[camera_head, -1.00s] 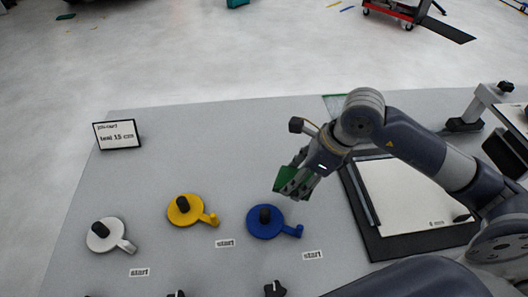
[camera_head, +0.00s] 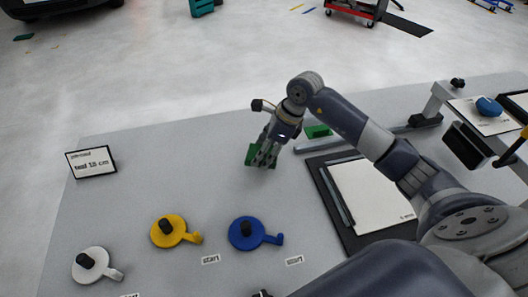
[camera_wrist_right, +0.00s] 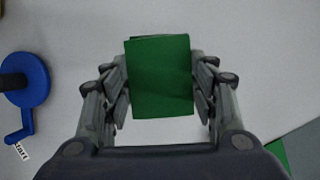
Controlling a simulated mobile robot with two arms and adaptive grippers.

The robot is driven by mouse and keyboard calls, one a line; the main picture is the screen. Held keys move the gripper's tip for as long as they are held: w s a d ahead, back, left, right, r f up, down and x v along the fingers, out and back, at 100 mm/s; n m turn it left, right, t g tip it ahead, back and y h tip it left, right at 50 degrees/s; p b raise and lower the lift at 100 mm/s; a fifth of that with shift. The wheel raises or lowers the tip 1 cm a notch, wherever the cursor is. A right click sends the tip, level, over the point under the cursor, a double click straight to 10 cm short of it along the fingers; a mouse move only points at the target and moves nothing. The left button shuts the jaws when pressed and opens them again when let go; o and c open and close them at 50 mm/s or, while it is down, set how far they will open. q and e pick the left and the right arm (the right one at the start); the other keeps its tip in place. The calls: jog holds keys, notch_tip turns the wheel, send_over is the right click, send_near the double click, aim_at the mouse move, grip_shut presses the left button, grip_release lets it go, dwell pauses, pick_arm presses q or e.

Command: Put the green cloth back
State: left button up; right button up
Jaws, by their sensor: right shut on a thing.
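The green cloth (camera_head: 249,155) is a small flat rectangle in my right gripper (camera_head: 265,158), above the back middle of the grey table (camera_head: 160,150). In the right wrist view the cloth (camera_wrist_right: 160,75) sits between the fingers of the gripper (camera_wrist_right: 160,88), which are shut on its two sides. A second green patch (camera_head: 318,131) lies on the table to the right of the gripper; a green corner (camera_wrist_right: 277,152) shows at the lower right of the wrist view.
Blue (camera_head: 247,234), yellow (camera_head: 168,232) and white (camera_head: 91,265) round tools with hooked arms lie in front. A sign (camera_head: 91,162) stands at the left. A framed white board (camera_head: 370,195) lies under my right arm.

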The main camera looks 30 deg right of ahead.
jog(key=shift+w+d, duration=0.35)
jog(key=shift+w, duration=0.4)
notch_tip(320, 180, down, 3)
jog(key=shift+s+a+r+p, duration=0.1)
jog(key=shift+s+p, duration=0.05)
jog(key=shift+p, duration=0.7)
jog(key=shift+f, duration=0.45)
jog(key=shift+f, duration=0.15)
jog(key=o, duration=1)
jog(key=shift+o, duration=0.2)
